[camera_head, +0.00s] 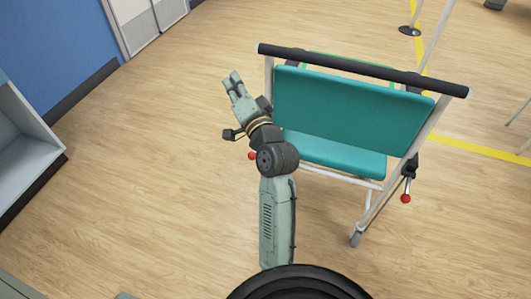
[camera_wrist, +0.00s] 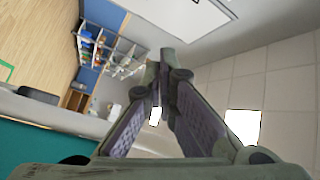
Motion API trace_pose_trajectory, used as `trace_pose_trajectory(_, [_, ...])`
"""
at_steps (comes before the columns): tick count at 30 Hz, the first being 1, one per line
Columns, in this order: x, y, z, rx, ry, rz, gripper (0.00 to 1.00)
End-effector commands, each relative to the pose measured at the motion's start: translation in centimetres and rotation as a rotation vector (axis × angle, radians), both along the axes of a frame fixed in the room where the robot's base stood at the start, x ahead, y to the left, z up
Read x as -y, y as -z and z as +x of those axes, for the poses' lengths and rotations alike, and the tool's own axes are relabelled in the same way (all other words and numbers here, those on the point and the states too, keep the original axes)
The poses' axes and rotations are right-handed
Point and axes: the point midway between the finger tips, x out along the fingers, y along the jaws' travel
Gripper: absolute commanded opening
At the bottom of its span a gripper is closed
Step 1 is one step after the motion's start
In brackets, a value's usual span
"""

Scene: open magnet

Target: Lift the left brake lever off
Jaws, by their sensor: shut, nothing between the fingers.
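A wheelchair with a teal backrest (camera_head: 350,112) and a black push bar (camera_head: 360,68) stands right of my arm. The left brake lever shows only as a red knob (camera_head: 252,155) at the left edge of my arm; my arm hides the rest. The right brake lever (camera_head: 406,190), with a red knob, hangs by the right rear leg. My gripper (camera_head: 231,80) is shut and empty, raised left of the push bar and pointing away from the left knob. In the wrist view its fingers (camera_wrist: 158,65) converge at the tips.
A white shelf unit (camera_head: 22,140) stands at the left, by a blue wall (camera_head: 60,45). The wooden floor left of my arm is clear. The wrist view shows a shelf with bins (camera_wrist: 105,45).

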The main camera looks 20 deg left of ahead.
Motion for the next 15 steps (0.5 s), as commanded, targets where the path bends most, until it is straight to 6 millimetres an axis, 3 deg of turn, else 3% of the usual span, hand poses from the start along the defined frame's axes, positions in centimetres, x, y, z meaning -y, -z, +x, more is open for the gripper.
trace_pose_trajectory(1, [2.6,3.8,1.1,-0.148,0.015,0.009,0.0])
trace_pose_trajectory(3, [5.8,8.8,1.6,-0.337,0.025,0.042,0.0])
trace_pose_trajectory(6, [10.1,15.0,0.9,-0.579,0.043,0.106,0.0])
trace_pose_trajectory(10, [14.3,20.5,-1.2,-0.815,0.066,0.192,0.0])
trace_pose_trajectory(15, [16.9,23.9,-3.3,-0.968,0.082,0.264,0.0])
